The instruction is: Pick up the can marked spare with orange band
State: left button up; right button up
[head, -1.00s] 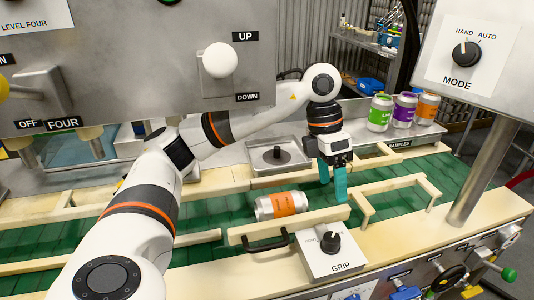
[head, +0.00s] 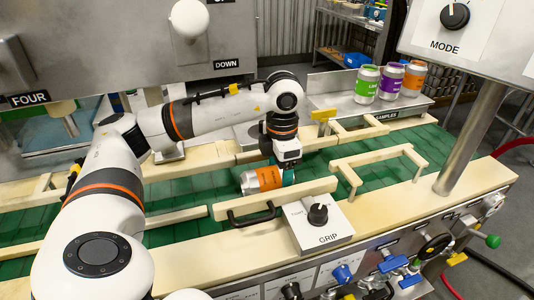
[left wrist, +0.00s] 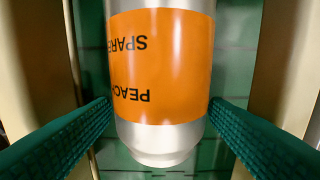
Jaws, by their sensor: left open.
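The spare can (head: 266,179), silver with an orange band, lies on its side on the green conveyor behind the wooden rail. In the left wrist view the can (left wrist: 160,70) fills the middle, its band reading PEACH and SPARE upside down. My left gripper (head: 286,176) is over the can's right end. In the left wrist view its two teal fingers (left wrist: 160,118) stand open, one on each side of the can. I cannot tell whether either finger touches it. My right gripper does not show.
A wooden rail with a black handle (head: 250,216) and the GRIP knob box (head: 318,222) stand in front of the can. Green, purple and orange banded cans (head: 391,82) stand on the samples tray (head: 330,101). A metal post (head: 470,140) rises at right.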

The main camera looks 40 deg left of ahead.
pick_arm(q)
jog(key=shift+f, duration=1.25)
jog(key=c, duration=0.7)
jog(key=shift+r, duration=0.15)
